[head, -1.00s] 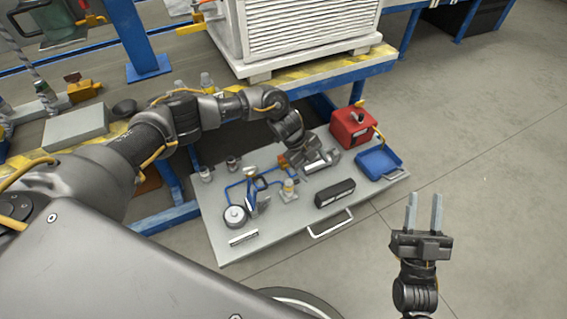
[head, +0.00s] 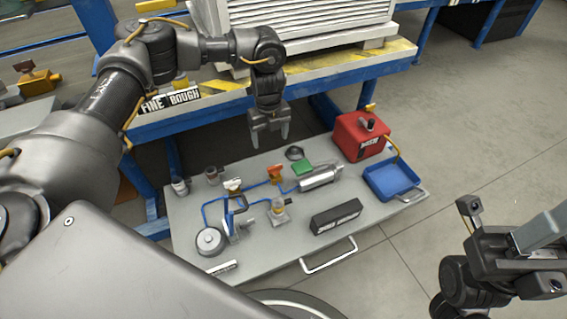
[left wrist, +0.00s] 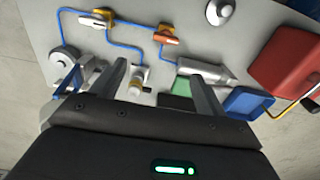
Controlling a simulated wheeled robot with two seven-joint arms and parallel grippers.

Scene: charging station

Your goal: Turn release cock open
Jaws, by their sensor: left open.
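Two small cocks sit on the blue tubing of the grey board (head: 300,258). One has a white handle (head: 233,185) on a brass body; the other has an orange handle (head: 275,172). Neither carries a readable label, so I cannot tell which is the release cock. In the left wrist view, the white handle (left wrist: 92,22) is at upper left and the orange handle (left wrist: 166,36) at top centre. My left gripper (head: 270,140) is open, empty, pointing down above the board's back edge, apart from both cocks. My right gripper (head: 535,240) is at the right edge, partly cut off.
A silver cylinder (head: 317,179), round gauge (head: 210,241), black labelled block (head: 336,217), red box (head: 360,137) and blue tray (head: 391,179) stand on the board. A yellow-striped bench edge (head: 340,68) lies behind. Grey floor is free at right.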

